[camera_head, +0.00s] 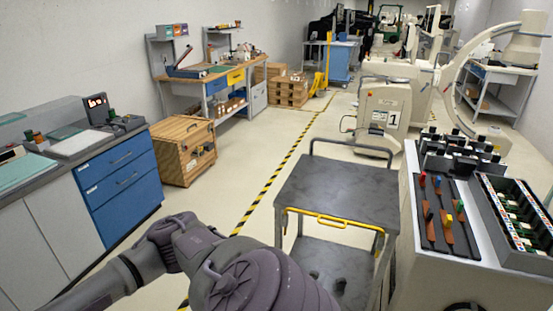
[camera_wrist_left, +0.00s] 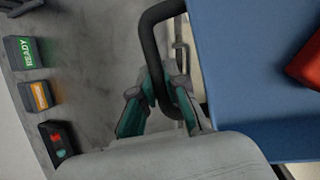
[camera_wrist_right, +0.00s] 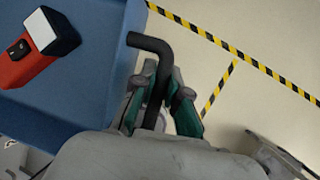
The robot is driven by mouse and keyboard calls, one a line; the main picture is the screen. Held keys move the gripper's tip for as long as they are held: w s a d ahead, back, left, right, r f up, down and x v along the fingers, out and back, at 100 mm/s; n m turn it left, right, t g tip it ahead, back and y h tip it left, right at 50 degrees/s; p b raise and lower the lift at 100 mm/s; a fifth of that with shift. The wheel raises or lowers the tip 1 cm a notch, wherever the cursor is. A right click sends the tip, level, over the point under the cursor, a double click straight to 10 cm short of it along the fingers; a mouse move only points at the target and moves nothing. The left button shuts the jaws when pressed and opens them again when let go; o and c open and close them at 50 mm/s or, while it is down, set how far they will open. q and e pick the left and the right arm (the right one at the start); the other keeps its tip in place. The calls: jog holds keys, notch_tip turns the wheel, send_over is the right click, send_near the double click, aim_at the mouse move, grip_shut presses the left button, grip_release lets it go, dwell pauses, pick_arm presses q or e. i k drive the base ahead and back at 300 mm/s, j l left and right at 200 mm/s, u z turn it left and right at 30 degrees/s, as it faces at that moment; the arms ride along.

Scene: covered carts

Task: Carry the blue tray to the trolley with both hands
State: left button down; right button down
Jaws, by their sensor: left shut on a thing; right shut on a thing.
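The blue tray shows in the left wrist view (camera_wrist_left: 240,90) and the right wrist view (camera_wrist_right: 90,90), with a dark bent handle on each side. My left gripper (camera_wrist_left: 165,95) is shut on one handle, and my right gripper (camera_wrist_right: 158,95) is shut on the other. A red object with a white and dark end (camera_wrist_right: 38,45) lies in the tray; part of a red object also shows at the edge of the left wrist view. The head view shows my arm but not the tray or fingertips. The trolley (camera_head: 340,185), dark grey with a bare top, stands ahead.
A control console (camera_head: 450,215) with levers stands right beside the trolley. A blue-drawer bench (camera_head: 120,180) and a wooden crate (camera_head: 185,150) are at left. Open floor with yellow-black tape (camera_head: 275,180) runs between them. A grey surface with a READY button (camera_wrist_left: 25,52) lies beside the left gripper.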

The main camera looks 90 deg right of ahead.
aim_at(343, 184)
jog(key=z, duration=2.8)
jog(key=i+l+z, duration=0.1)
jog(key=i+z, duration=0.5)
jog(key=i, duration=0.15)
jog(key=i+j, duration=0.1)
jog(key=i, duration=1.2)
